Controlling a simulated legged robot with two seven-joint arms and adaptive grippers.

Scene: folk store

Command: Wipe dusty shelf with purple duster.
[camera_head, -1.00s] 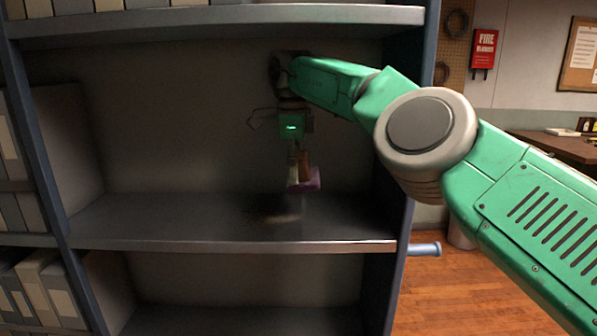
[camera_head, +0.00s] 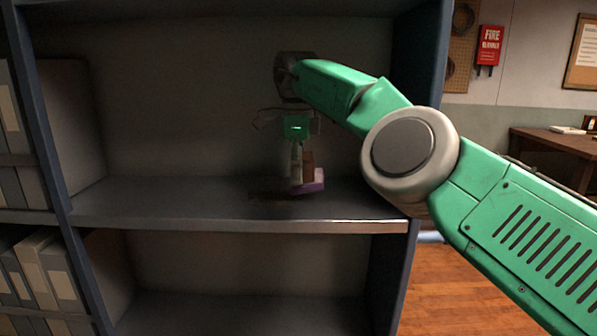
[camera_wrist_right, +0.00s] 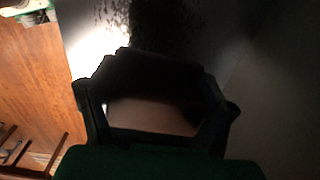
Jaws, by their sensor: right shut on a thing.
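The dusty shelf (camera_head: 130,208) is the grey middle board of a metal shelving unit in the head view. A dark dust patch (camera_head: 268,190) lies on it, and dark specks (camera_wrist_right: 150,25) show in the right wrist view. My right gripper (camera_head: 302,160) points down over the shelf and is shut on the purple duster (camera_head: 309,182). The duster is low, at or just above the board beside the dust; I cannot tell if it touches. In the right wrist view the gripper (camera_wrist_right: 155,105) is dark and its hold is hard to make out. My left gripper is not in view.
The unit's right side post (camera_head: 425,110) stands close to my right arm. Binders (camera_head: 45,270) fill the bay at the left. A desk (camera_head: 560,150) and a red fire sign (camera_head: 489,48) are farther right. The lower shelf (camera_head: 240,312) is empty.

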